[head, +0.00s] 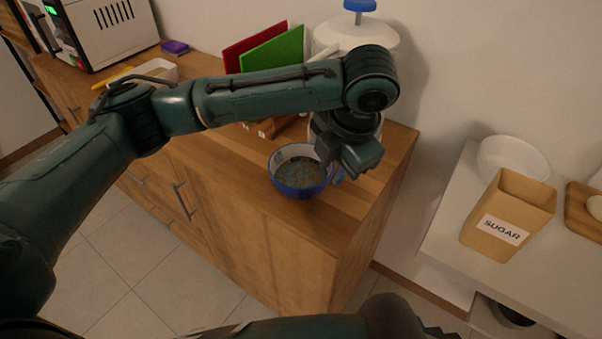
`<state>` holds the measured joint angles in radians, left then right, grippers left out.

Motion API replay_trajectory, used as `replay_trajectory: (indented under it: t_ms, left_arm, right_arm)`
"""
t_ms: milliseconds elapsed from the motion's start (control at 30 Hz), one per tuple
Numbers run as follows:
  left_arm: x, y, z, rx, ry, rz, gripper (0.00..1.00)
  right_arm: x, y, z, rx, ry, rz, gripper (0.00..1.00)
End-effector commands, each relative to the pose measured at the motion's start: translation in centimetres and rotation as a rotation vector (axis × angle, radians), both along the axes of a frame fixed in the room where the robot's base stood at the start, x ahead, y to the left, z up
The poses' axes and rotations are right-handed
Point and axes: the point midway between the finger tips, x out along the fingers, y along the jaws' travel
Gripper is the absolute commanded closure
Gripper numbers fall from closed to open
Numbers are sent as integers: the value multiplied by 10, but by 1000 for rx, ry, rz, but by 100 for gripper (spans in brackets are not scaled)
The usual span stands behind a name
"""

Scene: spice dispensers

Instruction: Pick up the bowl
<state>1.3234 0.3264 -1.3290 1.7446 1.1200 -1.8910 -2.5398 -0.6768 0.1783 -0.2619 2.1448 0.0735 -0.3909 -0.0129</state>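The bowl (298,172) is blue outside with a pale inside and a dull grey-green bottom. It is upright at the front right of the wooden counter. My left gripper (338,174) points down at the bowl's right rim, very close to or touching it. Its fingertips are small and partly hidden, so I cannot tell whether they are closed on the rim. My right arm (390,318) shows only at the bottom edge, with the gripper mostly cut off by the frame.
The wooden counter (225,190) has a white dispenser with a blue knob (360,6) behind my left arm. Red (240,52) and green (285,48) boards lean at the wall. A sugar box (508,215) and white plate (513,156) stand on a white table at right.

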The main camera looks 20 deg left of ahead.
Motion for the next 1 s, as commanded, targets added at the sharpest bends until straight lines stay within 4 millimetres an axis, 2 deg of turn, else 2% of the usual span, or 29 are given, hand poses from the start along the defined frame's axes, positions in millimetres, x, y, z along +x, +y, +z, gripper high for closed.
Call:
replay_trajectory:
  t_ms: [67, 167, 500, 767, 1000]
  left_arm:
    - [6, 7, 7, 39, 3, -38, 75]
    - [8, 11, 3, 57, 12, -60, 75]
    - [20, 23, -54, 54, 12, -59, 75]
    - [25, 27, -73, 54, 10, -60, 75]
    - [33, 35, -106, 54, 10, -60, 75]
  right_arm:
    - [0, 0, 0, 0, 0, 0, 100]
    - [0, 0, -1, 0, 0, 0, 100]
    - [0, 0, -4, 7, 2, -3, 100]
    - [1, 1, -2, 13, -2, -5, 100]
    - [2, 1, -1, 15, -6, -6, 100]
